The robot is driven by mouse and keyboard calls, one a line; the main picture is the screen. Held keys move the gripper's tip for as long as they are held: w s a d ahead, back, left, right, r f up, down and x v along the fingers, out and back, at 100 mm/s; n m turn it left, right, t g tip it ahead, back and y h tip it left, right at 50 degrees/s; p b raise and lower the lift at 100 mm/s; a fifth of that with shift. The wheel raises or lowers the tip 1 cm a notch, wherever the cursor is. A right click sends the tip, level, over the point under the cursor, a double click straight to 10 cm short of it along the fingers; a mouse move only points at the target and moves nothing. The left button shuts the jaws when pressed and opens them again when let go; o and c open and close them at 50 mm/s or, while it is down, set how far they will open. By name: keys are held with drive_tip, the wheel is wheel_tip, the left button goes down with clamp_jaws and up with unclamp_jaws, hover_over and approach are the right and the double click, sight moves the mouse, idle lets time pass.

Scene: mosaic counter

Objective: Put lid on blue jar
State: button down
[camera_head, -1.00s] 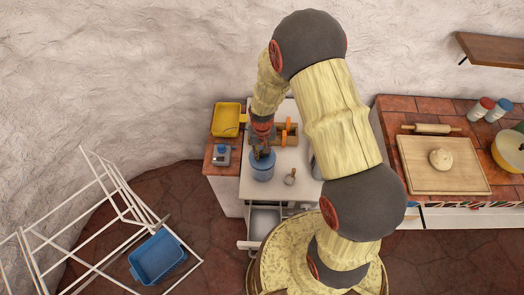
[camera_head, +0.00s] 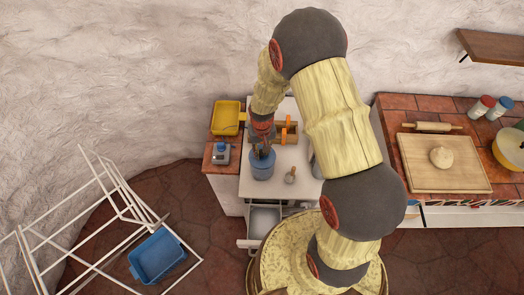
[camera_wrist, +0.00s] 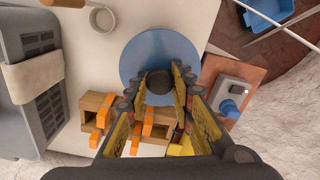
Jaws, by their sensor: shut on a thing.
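The blue jar (camera_head: 262,170) stands on the white counter, below my gripper (camera_head: 262,151). In the wrist view, my gripper (camera_wrist: 158,82) is shut on the dark round knob (camera_wrist: 158,81) of a wide blue lid (camera_wrist: 157,45). The lid lies flat across the view and hides what is under it. In the head view the lid is at or just over the jar's top. I cannot tell whether it is fully seated, since the fingers cover part of the rim.
A wooden rack with orange pieces (camera_wrist: 98,106) stands close to the gripper. A grey appliance with a cloth (camera_wrist: 35,78), a small cup (camera_wrist: 102,18) and a grey device with a blue knob (camera_head: 221,153) are nearby. A drawer (camera_head: 264,220) is open below the counter.

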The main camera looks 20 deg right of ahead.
drive_tip(key=shift+f+b, duration=0.5)
drive_tip(key=shift+b, duration=0.1)
idle(1.1)
drive_tip(key=c, duration=1.5)
unclamp_jaws()
drive_tip(key=shift+o, duration=1)
drive_tip(key=o, duration=0.3)
drive_tip(key=shift+r, duration=0.1)
drive_tip(key=shift+r+p, duration=2.1)
drive_tip(key=shift+r, duration=1.35)
